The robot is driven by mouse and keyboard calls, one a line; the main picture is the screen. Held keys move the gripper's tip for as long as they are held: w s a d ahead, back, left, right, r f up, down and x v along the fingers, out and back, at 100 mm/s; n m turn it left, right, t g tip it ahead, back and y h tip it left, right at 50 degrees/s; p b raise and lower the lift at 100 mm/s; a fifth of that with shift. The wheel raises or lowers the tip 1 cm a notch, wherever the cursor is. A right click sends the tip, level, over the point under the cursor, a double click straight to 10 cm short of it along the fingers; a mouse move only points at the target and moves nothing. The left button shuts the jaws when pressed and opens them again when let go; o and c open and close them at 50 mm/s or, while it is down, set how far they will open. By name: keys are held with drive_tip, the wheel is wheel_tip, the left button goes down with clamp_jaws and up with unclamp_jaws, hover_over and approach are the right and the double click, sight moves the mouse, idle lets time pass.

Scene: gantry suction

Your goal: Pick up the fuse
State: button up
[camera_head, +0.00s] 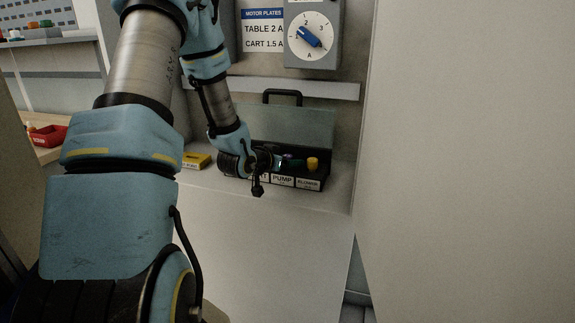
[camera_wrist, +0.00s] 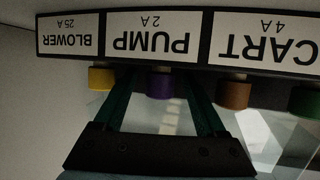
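Several capped fuses sit in a row in an open fuse box (camera_head: 325,183). In the wrist view, upside down, I see a yellow fuse (camera_wrist: 101,78), a purple fuse (camera_wrist: 160,84), a brown fuse (camera_wrist: 233,93) and part of a green fuse (camera_wrist: 306,101). The purple fuse is at the PUMP 2 A label (camera_wrist: 152,40). My gripper (camera_wrist: 158,92) is open, its dark green fingers on either side of the purple fuse, with gaps showing. In the head view my gripper (camera_head: 287,162) is over the box and hides most fuses; the yellow fuse (camera_head: 312,163) shows at its right.
The box's raised lid (camera_head: 295,124) and handle (camera_head: 283,92) stand behind my gripper. A yellow box (camera_head: 196,161) lies left on the shelf. Above are a MOTOR PLATES sign (camera_head: 263,32) and a dial (camera_head: 310,38). A pale panel (camera_head: 465,160) fills the right.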

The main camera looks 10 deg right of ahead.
clamp_jaws()
idle(0.4)
drive_tip(key=shift+r, duration=0.1)
